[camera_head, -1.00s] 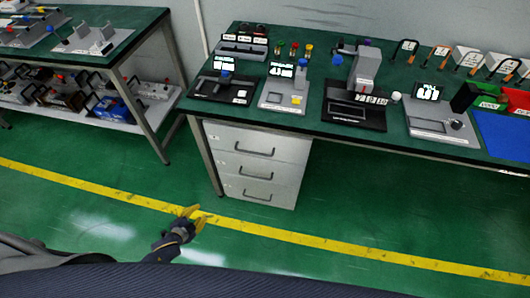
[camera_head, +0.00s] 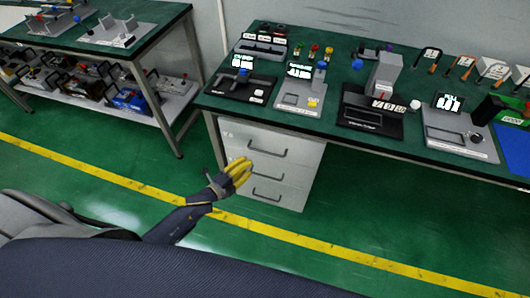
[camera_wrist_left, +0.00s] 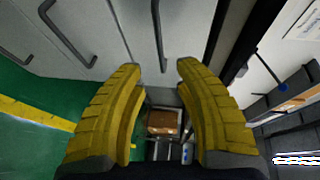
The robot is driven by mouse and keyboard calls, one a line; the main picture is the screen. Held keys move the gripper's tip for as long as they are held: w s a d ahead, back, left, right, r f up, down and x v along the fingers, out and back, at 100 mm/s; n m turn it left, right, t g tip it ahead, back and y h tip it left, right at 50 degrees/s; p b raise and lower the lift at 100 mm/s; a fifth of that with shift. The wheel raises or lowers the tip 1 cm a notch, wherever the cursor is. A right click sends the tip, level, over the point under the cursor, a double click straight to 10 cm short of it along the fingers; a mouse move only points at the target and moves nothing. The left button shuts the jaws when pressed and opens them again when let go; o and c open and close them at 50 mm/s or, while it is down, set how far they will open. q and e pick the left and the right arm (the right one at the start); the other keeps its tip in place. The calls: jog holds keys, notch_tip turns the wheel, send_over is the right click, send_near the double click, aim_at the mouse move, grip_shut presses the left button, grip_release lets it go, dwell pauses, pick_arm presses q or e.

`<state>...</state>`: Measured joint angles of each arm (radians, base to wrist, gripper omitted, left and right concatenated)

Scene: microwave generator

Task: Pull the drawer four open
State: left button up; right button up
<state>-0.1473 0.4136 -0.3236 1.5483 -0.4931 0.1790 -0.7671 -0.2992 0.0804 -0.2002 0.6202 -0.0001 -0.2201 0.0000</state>
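A grey drawer cabinet (camera_head: 310,165) stands under the green workbench. Its three visible drawers are closed, each with a dark bar handle. I cannot read their labels or tell which is drawer four. My left gripper (camera_head: 241,168) has yellow fingers and is in front of the left part of the cabinet face. In the wrist view my left gripper (camera_wrist_left: 158,68) is open, its fingers spread. The top drawer's handle (camera_wrist_left: 157,35) lies beyond the gap between the fingertips, apparently untouched. The middle handle (camera_wrist_left: 66,36) is to its left. My right gripper is not in view.
The green workbench (camera_head: 215,104) overhangs the cabinet and carries several devices and tools. Another workbench (camera_head: 165,35) with a loaded lower shelf stands at the left. The green floor (camera_head: 95,165) before the cabinet is clear, with a yellow line (camera_head: 300,240).

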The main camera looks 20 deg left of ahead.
aim_at(265, 152)
pick_arm(q)
jog(key=x, duration=1.1)
jog(key=shift+w+f, duration=0.15)
jog(key=shift+w, duration=0.2)
jog(key=shift+o, duration=0.2)
grip_shut()
